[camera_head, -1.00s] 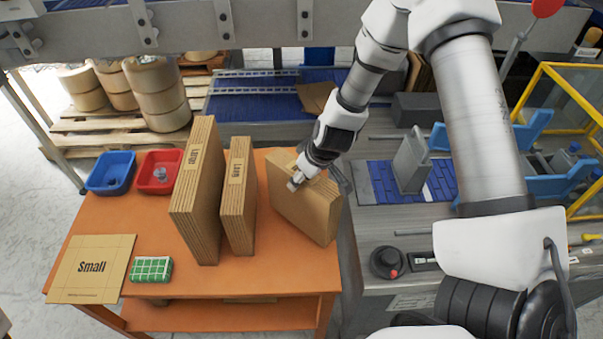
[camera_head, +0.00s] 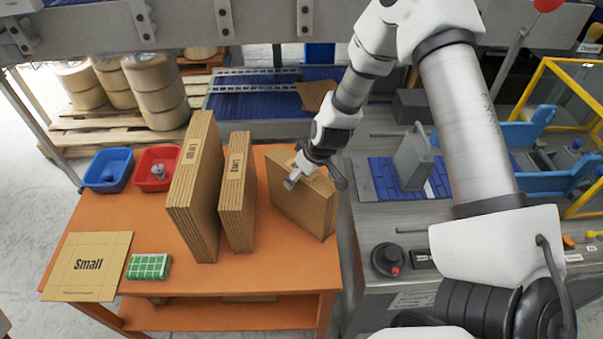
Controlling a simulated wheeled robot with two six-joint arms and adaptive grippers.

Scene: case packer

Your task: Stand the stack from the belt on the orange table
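A brown cardboard stack (camera_head: 300,205) stands upright on the orange table (camera_head: 170,275), close to its right edge. My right gripper (camera_head: 315,181) is over the top edge of this stack, one finger on its near left side and the other beyond its right side. The fingers look spread, with the stack between them, though the far contact is hidden. Two other upright cardboard stacks, a larger one (camera_head: 195,190) and a narrower one (camera_head: 237,195), stand to its left. My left gripper is not in view.
A blue bin (camera_head: 109,170) and a red bin (camera_head: 156,168) sit at the table's back left. A flat "Small" card (camera_head: 88,265) and a green box (camera_head: 148,266) lie at front left. The conveyor with a blue belt (camera_head: 375,178) is to the right. Table front centre is clear.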

